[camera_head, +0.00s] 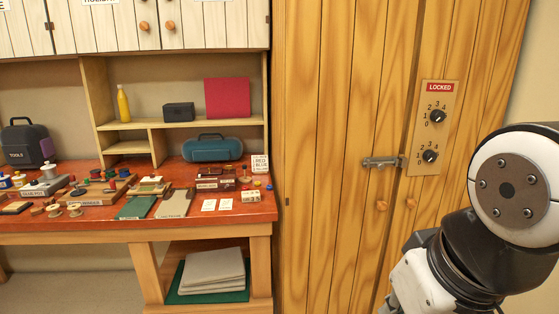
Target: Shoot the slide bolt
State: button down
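The slide bolt (381,162) is a small grey metal fitting. It lies level on the tall yellow wooden cabinet (330,120), at the right edge of the left door, close to the seam. Its right end comes up to the edge of the dial plate (424,160). I cannot tell whether the rod crosses the seam into a catch. The plate has a red LOCKED sign (439,87) and two black numbered dials. My gripper is out of view; only white and black links of my arm show at the lower right, right of the bolt and apart from it in the picture.
Two round wooden knobs (382,205) sit below the bolt, either side of the seam. A red-topped workbench (120,224) crowded with spools, boxes and a blue case (212,148) stands to the left. My arm covers the cabinet's lower right.

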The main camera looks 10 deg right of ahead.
aim_at(380, 165)
jog(key=i+j+z, duration=0.15)
jog(key=z, duration=0.2)
jog(key=i+j+z, duration=0.15)
jog(key=z, duration=0.25)
